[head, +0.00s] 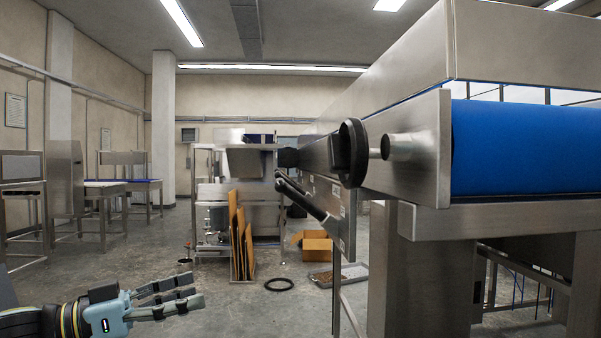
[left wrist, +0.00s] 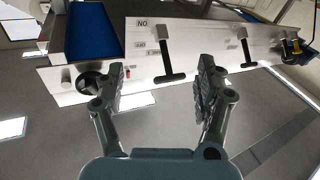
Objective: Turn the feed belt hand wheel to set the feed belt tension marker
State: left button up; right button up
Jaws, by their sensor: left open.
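A black hand wheel (head: 352,152) sits on a short shaft at the side of the steel conveyor frame, near the end of the blue feed belt (head: 525,148). A black round wheel also shows in the left wrist view (left wrist: 90,83), left of my fingers and partly behind one. A small red mark (left wrist: 127,73) shows on the side panel there; I cannot tell whether it is the tension marker. My left gripper (head: 196,290) is open and empty, low and left of the wheel, apart from it. My right gripper is not in view.
Black T-shaped handles (left wrist: 172,77) stick out from the panel; a black bar (head: 302,197) juts below the wheel. A cardboard box (head: 316,246), a black ring (head: 279,284) and a tray (head: 338,274) lie on the floor.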

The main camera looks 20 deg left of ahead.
pick_arm(q)
jog(key=w+d+r+m+g+h+b, duration=0.1)
jog(key=d+r+m+g+h+b, duration=0.45)
jog(key=d+r+m, duration=0.4)
jog(key=m+g+y+b, duration=0.1)
jog(key=m+g+b, duration=0.1)
jog(key=m+b, duration=0.75)
send_near(329, 154)
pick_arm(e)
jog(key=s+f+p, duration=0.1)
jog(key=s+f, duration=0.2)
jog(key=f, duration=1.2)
pick_arm(q)
jog(key=shift+m+t, duration=0.25)
jog(key=shift+m, duration=0.05)
jog(key=p+x, duration=0.7)
jog(key=p, duration=0.3)
jog(key=shift+d+p, duration=0.2)
jog(key=shift+p, duration=0.15)
jog(key=shift+x, duration=0.9)
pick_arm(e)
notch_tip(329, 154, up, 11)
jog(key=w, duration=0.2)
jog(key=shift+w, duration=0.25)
pick_arm(q)
jog(key=shift+f, duration=0.1)
jog(key=shift+c, duration=0.2)
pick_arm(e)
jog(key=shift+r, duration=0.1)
